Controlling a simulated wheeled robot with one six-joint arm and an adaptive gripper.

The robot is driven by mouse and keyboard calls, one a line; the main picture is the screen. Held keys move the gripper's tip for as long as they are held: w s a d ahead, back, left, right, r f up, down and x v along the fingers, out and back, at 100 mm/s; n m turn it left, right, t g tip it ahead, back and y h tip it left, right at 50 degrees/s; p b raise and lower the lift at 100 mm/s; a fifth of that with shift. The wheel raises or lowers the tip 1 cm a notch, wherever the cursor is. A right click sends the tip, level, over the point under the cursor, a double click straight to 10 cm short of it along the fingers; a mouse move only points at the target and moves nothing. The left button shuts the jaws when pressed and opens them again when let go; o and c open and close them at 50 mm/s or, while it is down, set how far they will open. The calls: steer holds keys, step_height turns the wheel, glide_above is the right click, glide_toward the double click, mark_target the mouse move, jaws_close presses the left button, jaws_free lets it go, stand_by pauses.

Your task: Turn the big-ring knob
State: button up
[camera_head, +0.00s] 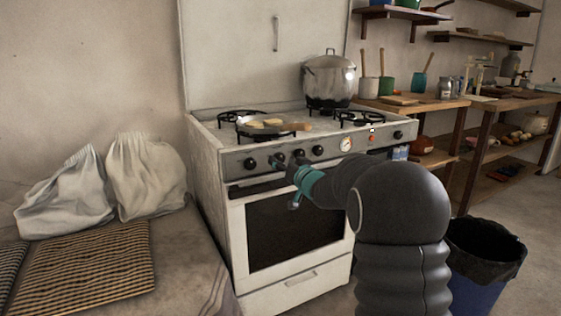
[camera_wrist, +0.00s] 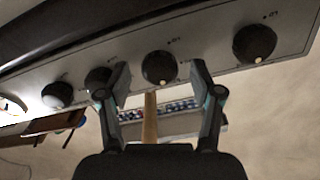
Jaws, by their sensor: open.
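The stove's front panel (camera_head: 335,149) carries a row of round black knobs. In the wrist view, one dark knob (camera_wrist: 160,67) shows between my open fingertips, with a finger on each side and a visible gap. Another knob (camera_wrist: 254,43) is to its right, and two more (camera_wrist: 98,80) (camera_wrist: 57,95) are to its left, one partly behind a finger. My gripper (camera_head: 284,164) is at the left part of the panel in the head view. The knob markings are too small to read, so I cannot tell which is the big-ring knob.
A pan (camera_head: 265,127) with food sits on the left burners, and a large lidded pot (camera_head: 329,80) stands at the back right. The oven door handle (camera_head: 258,188) runs below the knobs. A bin (camera_head: 482,255) stands at the right. White sacks (camera_head: 147,172) are at the left.

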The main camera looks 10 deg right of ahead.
steer(key=shift+w+a, duration=0.2)
steer(key=shift+w, duration=0.45)
steer(key=shift+a, duration=0.1)
steer(key=c, duration=1.1)
steer(key=shift+c, duration=0.2)
